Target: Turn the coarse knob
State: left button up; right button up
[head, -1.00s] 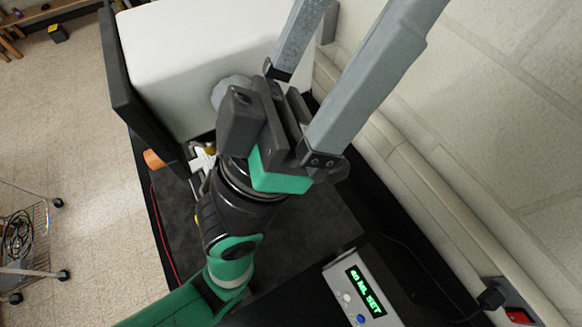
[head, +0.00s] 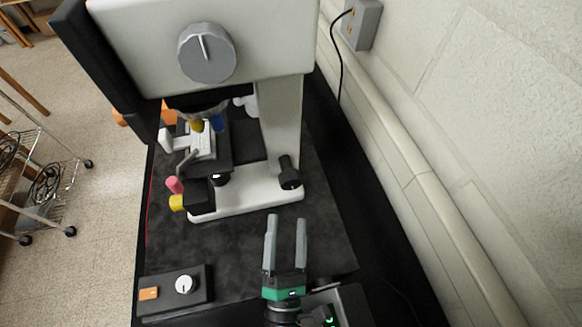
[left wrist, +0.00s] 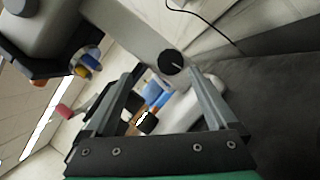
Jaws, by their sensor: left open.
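A white microscope (head: 281,125) stands on the dark bench mat. A black knob (head: 289,178) with a pale line on its face sits low on its stand; it also shows in the left wrist view (left wrist: 171,62). I take this as the coarse knob, but see no label. A larger grey knob (head: 207,52) with a pointer mark is on the side of the head. My left gripper (head: 286,217) is open and empty, below the black knob in the head view, fingers pointing towards it and apart from it. My right gripper is not in view.
A black control box (head: 175,290) with an orange switch and white dial lies at the front left. Pink (head: 174,185) and yellow (head: 177,203) knobs stick out left of the microscope. The wall and a pipe run along the right. The mat's front left middle is clear.

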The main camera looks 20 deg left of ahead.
pick_arm(q)
jog(key=b, duration=0.1)
send_near(291, 168)
jog(key=x, duration=0.4)
jog(key=shift+w+a+f, duration=0.15)
jog(key=shift+w+a, duration=0.1)
jog(key=shift+w, duration=0.15)
jog(key=x, duration=0.5)
jog(key=shift+w, duration=0.1)
jog(key=shift+d, duration=0.1)
jog(key=c, duration=1.3)
jog(key=m+p, duration=0.2)
jog(key=p, duration=0.1)
jog(key=m+h+p, duration=0.1)
jog(key=p, duration=0.3)
jog(key=shift+r+m, duration=0.35)
jog(key=shift+m, duration=0.05)
jog(key=shift+c, duration=0.2)
jog(key=shift+f+h, duration=0.2)
jog(key=shift+h, duration=0.1)
jog(key=shift+d+f+m, duration=0.1)
jog(key=shift+f+m, duration=0.1)
jog(key=shift+m, duration=0.1)
